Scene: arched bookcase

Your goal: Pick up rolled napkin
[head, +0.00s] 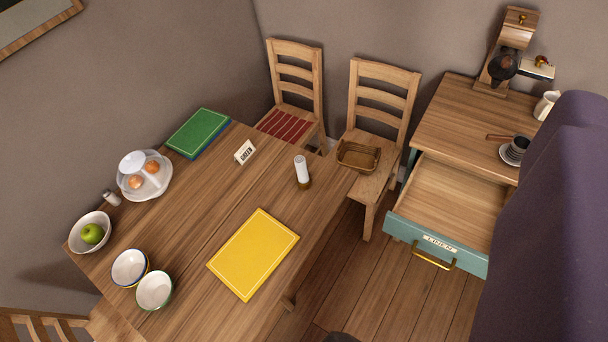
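A white upright cylinder with a brown lower end (302,171) stands near the right edge of the wooden table (190,230). It may be the rolled napkin, but I cannot tell for sure at this size. No other thing in view looks like a rolled napkin. The open teal drawer labelled "LINEN" (437,242) shows a bare wooden bottom. My gripper is not in view.
On the table are a yellow placemat (254,254), green placemat (198,131), name card (245,151), fruit plate (145,189), bowls (154,290) and an apple bowl (90,232). A basket (358,156) sits on a chair. A purple shape (555,220) blocks the right.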

